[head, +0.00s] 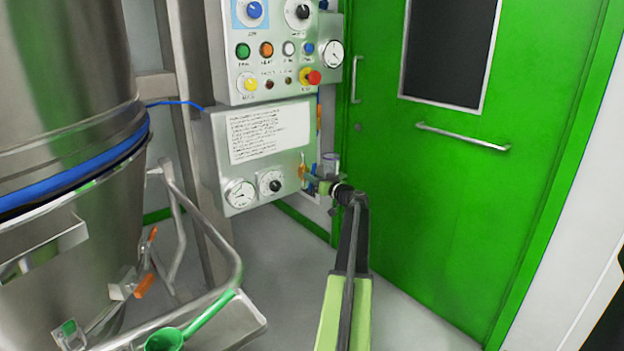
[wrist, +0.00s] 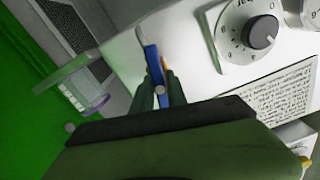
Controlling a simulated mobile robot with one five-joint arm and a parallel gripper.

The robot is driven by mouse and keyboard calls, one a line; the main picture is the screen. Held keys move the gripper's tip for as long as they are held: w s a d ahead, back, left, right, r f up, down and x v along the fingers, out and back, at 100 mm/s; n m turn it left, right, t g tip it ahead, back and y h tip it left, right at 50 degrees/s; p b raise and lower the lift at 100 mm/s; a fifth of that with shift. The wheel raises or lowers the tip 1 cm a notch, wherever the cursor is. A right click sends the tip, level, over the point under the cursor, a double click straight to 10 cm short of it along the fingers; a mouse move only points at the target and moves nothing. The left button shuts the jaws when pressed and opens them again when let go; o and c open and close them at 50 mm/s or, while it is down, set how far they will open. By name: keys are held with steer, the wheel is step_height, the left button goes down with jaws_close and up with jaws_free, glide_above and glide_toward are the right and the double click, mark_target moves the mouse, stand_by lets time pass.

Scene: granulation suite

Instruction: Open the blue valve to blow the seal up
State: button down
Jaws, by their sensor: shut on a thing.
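The blue valve shows in the wrist view as a narrow blue lever (wrist: 152,62) on the pale side of the control box. My gripper (wrist: 158,90) is shut on the lever's near end, one dark finger on each side. A bit of orange shows just beside the lever. In the head view my gripper (head: 312,180) is at the lower right edge of the control box (head: 219,130); the lever is mostly hidden there by the gripper. The blue seal (head: 80,172) runs round the steel vessel at left. I cannot tell whether it is blown up.
A gauge (head: 240,193) and a black-knobbed dial (head: 270,182) are on the lower box. A button panel (head: 250,65) with a red stop button (head: 314,77) is above. A clear cup (wrist: 82,92) hangs beside the gripper. A green door (head: 455,180) stands right; floor before it is clear.

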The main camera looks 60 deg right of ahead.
steer(key=shift+w+n, duration=0.1)
steer(key=shift+n, duration=1.1)
steer(key=c, duration=1.3)
jaws_free()
steer(key=v, duration=1.7)
steer(key=shift+s+r, duration=0.1)
steer(key=shift+s, duration=0.1)
steer(key=shift+a+n, duration=0.1)
steer(key=shift+n, duration=0.2)
